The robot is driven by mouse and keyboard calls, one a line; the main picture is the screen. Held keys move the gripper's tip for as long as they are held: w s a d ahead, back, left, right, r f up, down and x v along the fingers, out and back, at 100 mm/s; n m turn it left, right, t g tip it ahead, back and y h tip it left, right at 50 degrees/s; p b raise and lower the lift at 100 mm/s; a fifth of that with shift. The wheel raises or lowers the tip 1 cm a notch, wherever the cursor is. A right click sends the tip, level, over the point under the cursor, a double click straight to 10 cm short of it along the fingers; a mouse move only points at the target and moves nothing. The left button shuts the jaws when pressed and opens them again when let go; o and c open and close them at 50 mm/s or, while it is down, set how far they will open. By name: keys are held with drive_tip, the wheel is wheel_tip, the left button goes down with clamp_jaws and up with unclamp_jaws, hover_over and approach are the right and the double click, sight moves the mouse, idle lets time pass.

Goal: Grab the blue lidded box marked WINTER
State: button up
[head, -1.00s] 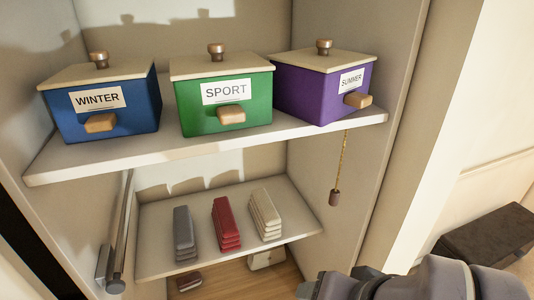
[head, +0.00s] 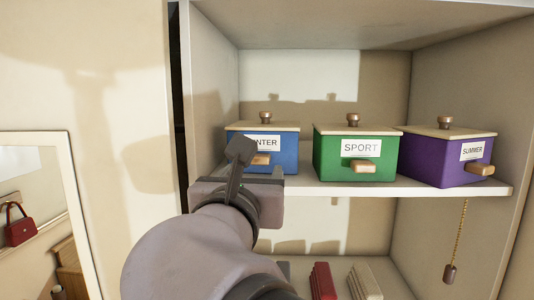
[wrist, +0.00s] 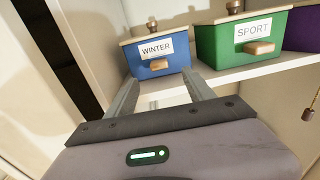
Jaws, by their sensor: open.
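The blue box marked WINTER (head: 284,155) stands at the left end of the upper shelf. It has a cream lid (head: 283,127) with a brown knob (head: 266,118) and a wooden front handle (head: 260,159). My arm hides its lower left part in the head view. In the wrist view the WINTER box (wrist: 177,62) is upright just beyond my fingers, with its whole label and handle (wrist: 160,65) showing. My gripper (wrist: 163,91) is open and empty, in front of and slightly below the box. In the head view my gripper (head: 238,165) overlaps the box's left side.
The green SPORT box (head: 340,163) stands right of the blue one with a small gap. The purple SUMMER box (head: 430,160) is farther right. The shelf edge (head: 400,190) runs below them. A pull chain (head: 461,225) hangs at right.

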sight(259, 161)
drive_tip(key=w, duration=0.3)
drive_tip(key=w+p, duration=0.1)
drive_tip(key=w, duration=0.3)
drive_tip(key=w+p, duration=0.1)
drive_tip(key=w, duration=0.2)
drive_tip(key=shift+w+d+f, duration=0.2)
drive_tip(key=shift+w+f, duration=0.05)
drive_tip(key=shift+s, duration=0.15)
drive_tip(key=shift+s+d+r, duration=0.1)
drive_tip(key=shift+s+d, duration=0.05)
drive_tip(key=shift+s, duration=0.05)
drive_tip(key=shift+c, duration=1.3)
clamp_jaws()
